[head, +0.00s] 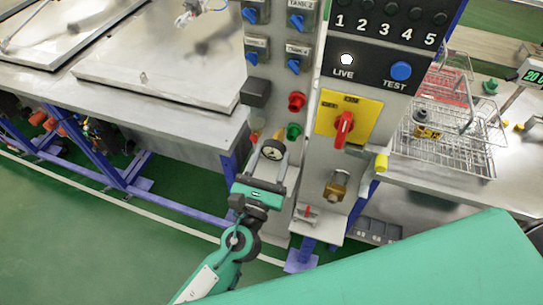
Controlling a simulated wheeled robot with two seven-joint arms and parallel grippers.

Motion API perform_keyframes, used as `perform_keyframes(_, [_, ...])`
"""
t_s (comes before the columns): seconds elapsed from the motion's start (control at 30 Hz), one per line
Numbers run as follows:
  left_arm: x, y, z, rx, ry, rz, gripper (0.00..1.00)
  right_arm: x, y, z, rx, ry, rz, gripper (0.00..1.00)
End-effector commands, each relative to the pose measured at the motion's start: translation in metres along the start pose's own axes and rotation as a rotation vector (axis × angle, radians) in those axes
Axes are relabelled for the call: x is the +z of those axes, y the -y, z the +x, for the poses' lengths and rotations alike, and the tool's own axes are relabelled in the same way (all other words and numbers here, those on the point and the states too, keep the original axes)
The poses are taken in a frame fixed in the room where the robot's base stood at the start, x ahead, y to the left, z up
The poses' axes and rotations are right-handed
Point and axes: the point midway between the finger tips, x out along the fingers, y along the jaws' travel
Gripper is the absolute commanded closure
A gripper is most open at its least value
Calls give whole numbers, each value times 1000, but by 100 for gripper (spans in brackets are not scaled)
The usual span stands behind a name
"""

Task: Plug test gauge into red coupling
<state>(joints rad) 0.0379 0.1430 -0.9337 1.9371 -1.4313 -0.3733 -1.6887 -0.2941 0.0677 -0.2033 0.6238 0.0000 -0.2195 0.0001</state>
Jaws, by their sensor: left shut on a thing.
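The test gauge (272,150), with a round pale dial and dark rim, is held in my left gripper (268,168). That gripper is shut on it in front of the lower part of the grey panel column. The red coupling (296,101) sticks out of the column above and slightly right of the gauge, clear of it. A green coupling (294,131) sits below the red one, close to the gauge's upper right. The gauge's connecting end is too small to make out. My right gripper is not in view.
Right of the couplings is a yellow plate with a red rotary handle (343,128), with a brass fitting (336,186) below. A dark box (255,93) juts out left of the red coupling. A wire basket (450,145) stands on the right bench. Steel lids (165,60) lie left.

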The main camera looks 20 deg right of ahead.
Motion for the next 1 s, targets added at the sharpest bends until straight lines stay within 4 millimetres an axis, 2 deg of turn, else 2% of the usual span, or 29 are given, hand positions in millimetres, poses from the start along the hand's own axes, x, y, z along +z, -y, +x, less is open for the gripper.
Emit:
perform_keyframes(0.1, [1,6,3,-13,6,-2,74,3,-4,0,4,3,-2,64])
perform_keyframes(0.47, [2,6,2,-12,6,0,74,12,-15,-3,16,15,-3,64])
perform_keyframes(1.0, [-10,6,46,-11,6,0,74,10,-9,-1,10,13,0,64])
